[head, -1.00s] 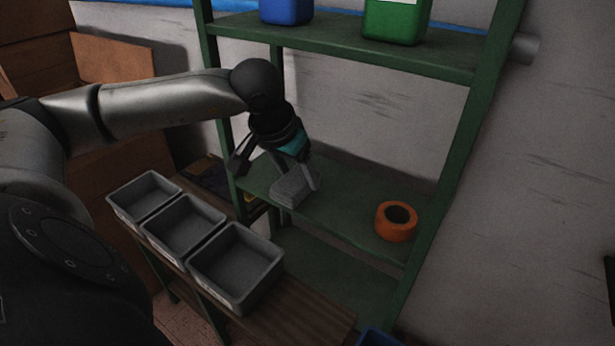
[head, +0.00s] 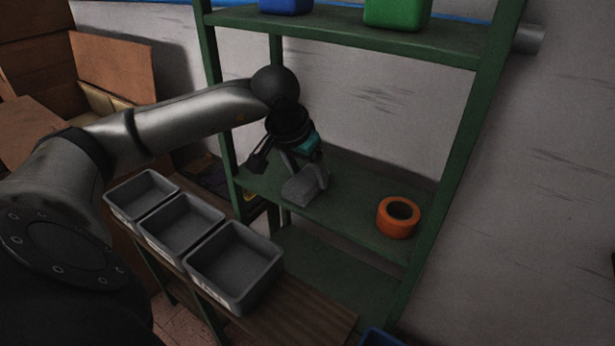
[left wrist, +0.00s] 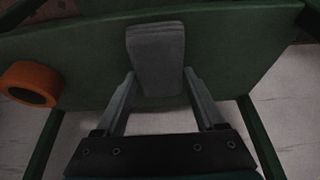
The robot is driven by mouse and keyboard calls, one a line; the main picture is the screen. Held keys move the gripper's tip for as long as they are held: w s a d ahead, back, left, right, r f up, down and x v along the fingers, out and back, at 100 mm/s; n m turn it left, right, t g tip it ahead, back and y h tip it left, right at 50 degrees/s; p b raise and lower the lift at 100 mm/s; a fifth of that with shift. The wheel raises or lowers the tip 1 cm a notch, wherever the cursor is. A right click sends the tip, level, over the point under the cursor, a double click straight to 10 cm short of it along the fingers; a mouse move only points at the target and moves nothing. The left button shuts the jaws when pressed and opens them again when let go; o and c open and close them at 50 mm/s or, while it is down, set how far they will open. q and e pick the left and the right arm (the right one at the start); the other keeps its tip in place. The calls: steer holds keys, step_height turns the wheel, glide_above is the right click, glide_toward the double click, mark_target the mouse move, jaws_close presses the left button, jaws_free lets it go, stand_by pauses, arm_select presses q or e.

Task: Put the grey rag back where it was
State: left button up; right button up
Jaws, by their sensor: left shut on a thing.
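The grey rag (head: 299,189) is a folded block at the left part of the green middle shelf (head: 350,217). My left gripper (head: 306,177) reaches down over that shelf and is shut on the rag. In the left wrist view the rag (left wrist: 156,58) sits between the two fingertips of the left gripper (left wrist: 158,85). The rag is at or just above the shelf board; I cannot tell whether it touches. My right gripper is not in view.
An orange tape roll (head: 398,217) lies to the right on the same shelf. A blue container (head: 285,5) and a green container (head: 397,12) stand on the shelf above. Three grey bins (head: 233,266) stand on a wooden bench in front. Shelf between rag and roll is clear.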

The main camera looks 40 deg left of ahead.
mark_target(301, 183)
arm_select(q)
steer(key=shift+f, duration=0.1)
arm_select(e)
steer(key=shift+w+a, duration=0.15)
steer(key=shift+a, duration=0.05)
arm_select(q)
steer(key=o, duration=1.2)
steer(key=shift+c, duration=0.2)
steer(key=shift+p+v, duration=0.35)
steer(key=shift+v, duration=0.55)
steer(key=p+v, duration=0.1)
steer(key=v, duration=0.3)
steer(key=shift+p, duration=0.3)
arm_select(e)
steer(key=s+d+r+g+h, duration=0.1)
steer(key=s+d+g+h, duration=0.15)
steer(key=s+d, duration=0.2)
arm_select(q)
steer(key=p+v, duration=0.2)
steer(key=v, duration=0.4)
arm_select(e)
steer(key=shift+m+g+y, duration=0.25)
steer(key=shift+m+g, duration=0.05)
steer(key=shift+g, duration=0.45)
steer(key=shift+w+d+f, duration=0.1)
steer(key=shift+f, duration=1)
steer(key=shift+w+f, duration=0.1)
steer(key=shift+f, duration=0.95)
